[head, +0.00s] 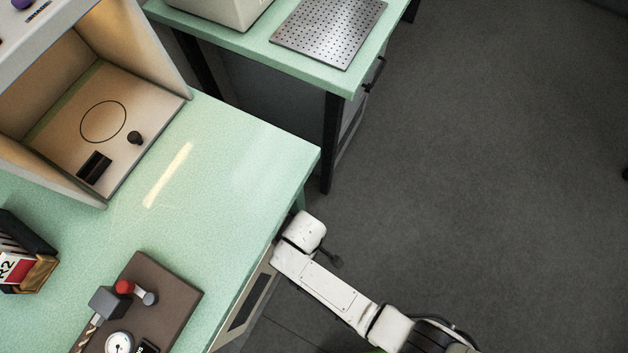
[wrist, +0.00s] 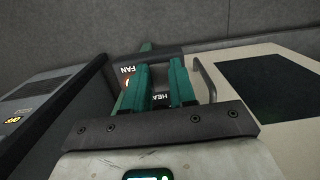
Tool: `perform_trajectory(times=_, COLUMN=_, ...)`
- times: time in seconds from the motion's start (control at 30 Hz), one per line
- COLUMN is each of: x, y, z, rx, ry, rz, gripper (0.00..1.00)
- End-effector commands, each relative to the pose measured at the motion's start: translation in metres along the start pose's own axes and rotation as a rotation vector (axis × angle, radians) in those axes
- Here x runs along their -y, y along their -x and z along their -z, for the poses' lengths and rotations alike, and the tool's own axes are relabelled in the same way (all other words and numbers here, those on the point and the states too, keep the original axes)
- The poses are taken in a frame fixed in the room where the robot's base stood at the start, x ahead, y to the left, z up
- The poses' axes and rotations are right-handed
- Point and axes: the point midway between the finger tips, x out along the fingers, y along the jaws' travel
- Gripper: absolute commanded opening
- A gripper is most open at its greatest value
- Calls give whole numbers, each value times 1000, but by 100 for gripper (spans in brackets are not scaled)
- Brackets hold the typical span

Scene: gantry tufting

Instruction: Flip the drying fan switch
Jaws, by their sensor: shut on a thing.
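My gripper (wrist: 158,85) shows in the wrist view with two green fingers pointing away from the camera. They stand apart around something at a control panel and are shut on it. A FAN label (wrist: 127,70) shows just left of the left finger, with a small orange glow below it. A partly covered label (wrist: 160,98) starting with HEA shows between the fingers. The drying fan switch is mostly hidden by the fingers, and I cannot tell its position. In the head view my gripper is hidden; my white arm ends beside the bench's front edge.
The green bench (head: 225,150) carries an open-fronted booth (head: 65,125) and a brown board (head: 175,290) with a gauge and red knob. A pale front panel with a dark strip (head: 248,303) lies below the bench edge.

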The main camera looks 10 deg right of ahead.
Motion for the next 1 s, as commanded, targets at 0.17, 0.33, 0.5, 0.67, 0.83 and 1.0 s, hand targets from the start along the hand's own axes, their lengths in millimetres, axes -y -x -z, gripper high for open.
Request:
perform_trajectory(times=0.17, x=0, y=-1, z=5, rx=119, ry=2, rz=0, gripper=0)
perform_trajectory(times=0.33, x=0, y=1, z=5, rx=166, ry=0, rz=-1, gripper=0)
perform_trajectory(times=0.5, x=0, y=2, z=5, rx=167, ry=-1, rz=-1, gripper=0)
perform_trajectory(times=0.67, x=0, y=2, z=5, rx=167, ry=-1, rz=0, gripper=32)
perform_trajectory(times=0.83, x=0, y=2, z=5, rx=166, ry=-1, rz=-1, gripper=48)
perform_trajectory(times=1.0, x=0, y=2, z=5, rx=166, ry=0, rz=-1, gripper=51)
